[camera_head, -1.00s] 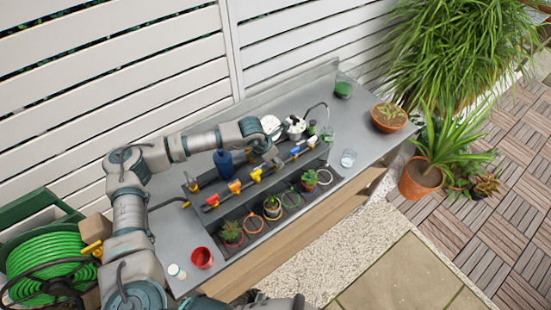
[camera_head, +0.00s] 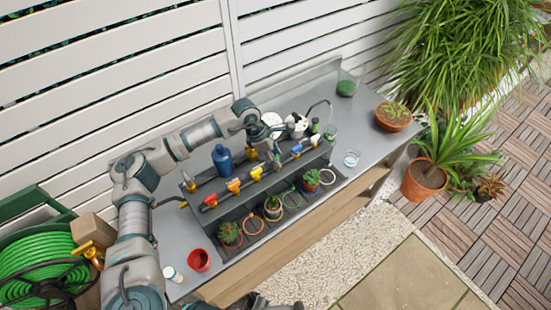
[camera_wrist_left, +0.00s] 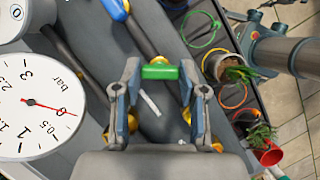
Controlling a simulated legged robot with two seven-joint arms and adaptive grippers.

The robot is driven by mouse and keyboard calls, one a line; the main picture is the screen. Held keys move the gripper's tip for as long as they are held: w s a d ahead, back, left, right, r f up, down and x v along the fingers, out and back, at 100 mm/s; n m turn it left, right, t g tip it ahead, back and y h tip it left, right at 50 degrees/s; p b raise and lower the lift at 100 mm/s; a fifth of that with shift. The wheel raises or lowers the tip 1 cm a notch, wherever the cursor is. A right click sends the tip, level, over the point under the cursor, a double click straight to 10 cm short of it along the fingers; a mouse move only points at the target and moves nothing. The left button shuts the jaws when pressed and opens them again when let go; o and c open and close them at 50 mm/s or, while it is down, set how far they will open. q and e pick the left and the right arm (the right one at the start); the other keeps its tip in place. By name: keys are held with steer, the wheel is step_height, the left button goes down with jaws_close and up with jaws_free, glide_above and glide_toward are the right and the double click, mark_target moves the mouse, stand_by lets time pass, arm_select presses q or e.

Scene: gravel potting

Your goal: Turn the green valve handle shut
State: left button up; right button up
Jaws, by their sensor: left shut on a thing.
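The green valve handle (camera_wrist_left: 160,72) lies between the fingertips of my left gripper (camera_wrist_left: 161,78) in the left wrist view. The gripper is shut on it, one finger at each end of the handle. In the head view my left gripper (camera_head: 275,154) reaches down to the pipe row between the yellow handle (camera_head: 256,173) and the blue handle (camera_head: 296,150), and largely hides the green one. Dark parts at the bottom edge of the head view may belong to my right gripper, but its fingers are not clear.
Red (camera_head: 210,201), orange (camera_head: 234,185) and white (camera_head: 315,141) handles share the row. Small potted plants and coloured rings line the front. A blue bottle (camera_head: 222,158) stands behind. A white dial gauge (camera_wrist_left: 40,108) is close left of the gripper in the wrist view.

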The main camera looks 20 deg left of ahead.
arm_select(q)
steer(key=m+b, duration=0.1)
steer(key=m, duration=0.1)
steer(key=m+g+b, duration=0.2)
steer(key=m, duration=0.1)
steer(key=shift+w+f+m, duration=0.1)
steer(key=shift+w+m, duration=0.15)
steer(key=shift+m, duration=0.05)
steer(key=m+g+b, duration=0.1)
steer(key=m+b, duration=0.1)
steer(key=m, duration=0.2)
steer(key=shift+d+g, duration=0.1)
steer(key=shift+g, duration=0.3)
steer(key=shift+m+y+b, duration=0.4)
steer(key=shift+m+b, duration=0.1)
steer(key=shift+m, duration=0.2)
arm_select(e)
steer(key=w+a+r, duration=0.1)
steer(key=w+r, duration=0.7)
steer(key=r, duration=0.6)
steer(key=shift+t, duration=0.4)
arm_select(q)
steer(key=shift+r, duration=0.2)
arm_select(e)
steer(key=shift+w+a, duration=0.1)
arm_select(q)
steer(key=o, duration=1.1)
steer(key=shift+w, duration=0.1)
